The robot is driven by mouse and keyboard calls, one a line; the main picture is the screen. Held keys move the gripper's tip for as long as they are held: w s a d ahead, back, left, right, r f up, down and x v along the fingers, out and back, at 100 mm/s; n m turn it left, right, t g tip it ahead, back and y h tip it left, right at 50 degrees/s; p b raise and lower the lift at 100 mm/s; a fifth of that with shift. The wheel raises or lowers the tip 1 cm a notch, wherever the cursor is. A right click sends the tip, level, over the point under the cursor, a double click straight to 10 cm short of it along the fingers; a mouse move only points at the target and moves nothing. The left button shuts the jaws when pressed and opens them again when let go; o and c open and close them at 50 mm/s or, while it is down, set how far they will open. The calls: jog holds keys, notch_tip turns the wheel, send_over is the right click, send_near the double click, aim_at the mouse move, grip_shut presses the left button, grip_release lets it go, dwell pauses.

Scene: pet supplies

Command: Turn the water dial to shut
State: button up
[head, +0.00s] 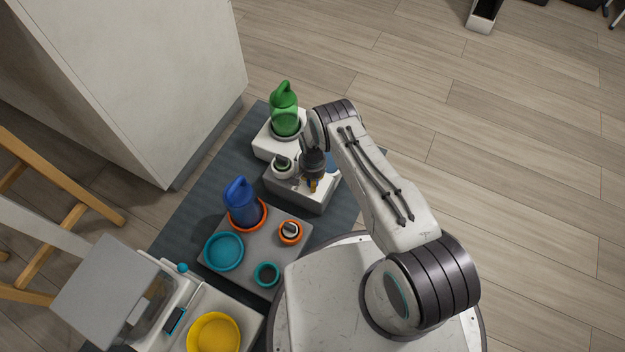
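My gripper (313,184) points down over a light grey block (312,202) in the middle of the head view. Its fingers are small and partly hidden by my arm, so I cannot tell whether they are open or shut, or whether they touch anything. A round dark-topped knob (283,162) with a pale ring stands on the same block, just left of my gripper. I cannot tell for sure whether this is the water dial, or which way it is turned. Part of the block's top is hidden under my wrist.
A green jug (285,112) stands on a white block (268,147) behind. In front, a grey block (246,274) holds a blue jug (241,205), a teal bowl (224,251), and small orange (281,234) and teal (267,274) rings. A yellow bowl (213,334) and a grey-lidded container (105,290) are nearest.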

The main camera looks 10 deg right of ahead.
jog(key=shift+f, duration=0.1)
jog(key=n+b, duration=0.2)
jog(key=n, duration=0.1)
jog(key=shift+f+b, duration=0.1)
jog(key=shift+b, duration=0.25)
jog(key=n+b, duration=0.3)
jog(key=n, duration=0.2)
jog(key=shift+n, duration=0.4)
jog(key=n+b, duration=0.1)
jog(key=n, duration=0.3)
jog(key=shift+b, duration=0.3)
jog(key=shift+n, duration=2.5)
jog(key=o, duration=1.2)
jog(key=shift+r, duration=0.2)
